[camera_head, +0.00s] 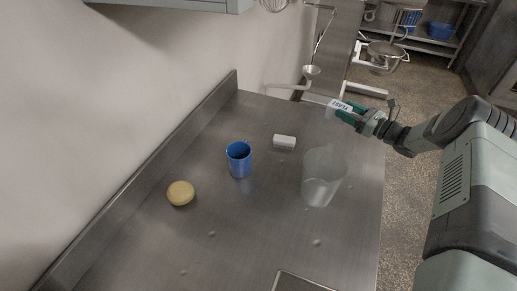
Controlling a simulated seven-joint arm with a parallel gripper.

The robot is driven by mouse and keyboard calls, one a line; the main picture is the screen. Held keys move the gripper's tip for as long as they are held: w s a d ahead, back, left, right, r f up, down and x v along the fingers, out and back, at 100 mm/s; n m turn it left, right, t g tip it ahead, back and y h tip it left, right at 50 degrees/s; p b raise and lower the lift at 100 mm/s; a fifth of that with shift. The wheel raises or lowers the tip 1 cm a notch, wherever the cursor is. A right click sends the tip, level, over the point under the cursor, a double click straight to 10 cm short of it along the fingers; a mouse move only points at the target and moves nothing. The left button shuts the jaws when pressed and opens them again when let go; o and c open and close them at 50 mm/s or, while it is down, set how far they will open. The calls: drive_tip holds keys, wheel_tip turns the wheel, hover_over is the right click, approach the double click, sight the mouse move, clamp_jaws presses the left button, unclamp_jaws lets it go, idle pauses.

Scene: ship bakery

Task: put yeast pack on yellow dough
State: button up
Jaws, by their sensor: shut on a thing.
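The yeast pack (341,105) is a small white block with "YEAST" in dark letters. My gripper (346,112), with green fingers, is shut on it and holds it in the air near the right far edge of the steel counter. The yellow dough (180,193) is a round, pale yellow lump lying on the counter at the left. My gripper is far to the right of it and farther back, well apart from it. Nothing lies on top of the dough.
On the steel counter (255,235) stand a blue cup (239,160) and a clear container (323,177). A white block (284,141) lies behind them. A raised backsplash (150,178) runs along the left wall. The counter front around the dough is mostly bare.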

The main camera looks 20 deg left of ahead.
drive_tip(key=r, duration=0.9)
drive_tip(key=shift+s+a+r, duration=0.1)
drive_tip(key=shift+a+r, duration=0.25)
drive_tip(key=s+a+n+g+y, duration=0.1)
drive_tip(key=s+a+n+g, duration=0.15)
drive_tip(key=s+a, duration=0.75)
drive_tip(key=s+a+n+g+y, duration=0.15)
drive_tip(key=s+a+g, duration=0.35)
drive_tip(key=a, duration=1)
drive_tip(key=s+a+n+g+h, duration=0.15)
drive_tip(key=s+a, duration=0.25)
drive_tip(key=s, duration=0.4)
drive_tip(key=s+a+n+g, duration=0.15)
drive_tip(key=s+a, duration=0.25)
drive_tip(key=s, duration=0.4)
drive_tip(key=s+a+n+g, duration=0.15)
drive_tip(key=s+a, duration=0.25)
drive_tip(key=s, duration=0.4)
drive_tip(key=shift+g+h, duration=0.3)
drive_tip(key=f, duration=0.7)
drive_tip(key=s+f, duration=0.1)
drive_tip(key=f, duration=0.3)
drive_tip(key=shift+d, duration=0.15)
hover_over(190, 188)
drive_tip(key=shift+f, duration=2.1)
